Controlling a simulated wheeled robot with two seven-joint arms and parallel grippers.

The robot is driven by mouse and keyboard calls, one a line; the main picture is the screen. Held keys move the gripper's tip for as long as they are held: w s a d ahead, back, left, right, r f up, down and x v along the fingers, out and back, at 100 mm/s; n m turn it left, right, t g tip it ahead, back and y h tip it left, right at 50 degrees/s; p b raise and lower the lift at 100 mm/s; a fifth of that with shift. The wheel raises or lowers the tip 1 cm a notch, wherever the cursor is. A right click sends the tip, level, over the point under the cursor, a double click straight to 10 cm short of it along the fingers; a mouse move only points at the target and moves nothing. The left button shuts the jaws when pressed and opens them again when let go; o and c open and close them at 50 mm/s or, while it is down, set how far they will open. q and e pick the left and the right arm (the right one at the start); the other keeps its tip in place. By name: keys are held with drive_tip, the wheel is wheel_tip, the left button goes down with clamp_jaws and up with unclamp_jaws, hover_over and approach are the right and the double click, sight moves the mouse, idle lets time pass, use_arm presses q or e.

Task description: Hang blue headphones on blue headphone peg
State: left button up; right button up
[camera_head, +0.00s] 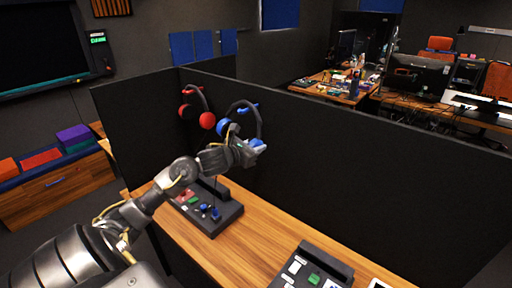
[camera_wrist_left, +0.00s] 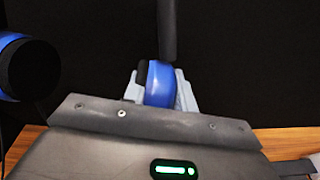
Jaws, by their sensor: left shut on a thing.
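The blue headphones (camera_head: 259,119) have a dark band and blue ear cups. They are up at the black partition with the band arching on top. My left gripper (camera_head: 254,147) is shut on the right-hand ear cup. In the left wrist view this cup (camera_wrist_left: 158,84) sits between the light fingertips (camera_wrist_left: 160,92), and the other cup (camera_wrist_left: 25,67) hangs free at the left. The blue headphone peg (camera_head: 248,105) shows close by the top of the band. I cannot tell whether the band touches or rests on it. My right gripper is out of view.
Red headphones (camera_head: 207,120) hang on a red peg (camera_head: 192,89) to the left. A dark control panel (camera_head: 228,216) with coloured buttons stands on the wooden desk (camera_head: 250,250) below my left arm. Another panel (camera_head: 313,268) is at the front. The partition (camera_head: 370,155) closes off the desk's back.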

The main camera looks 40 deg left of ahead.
use_arm(q)
drive_tip(key=shift+f, duration=0.1)
drive_tip(key=o, duration=1.1)
drive_tip(key=shift+o, duration=0.2)
drive_tip(key=shift+s, duration=0.3)
drive_tip(key=b+v, duration=0.3)
drive_tip(key=v, duration=0.7)
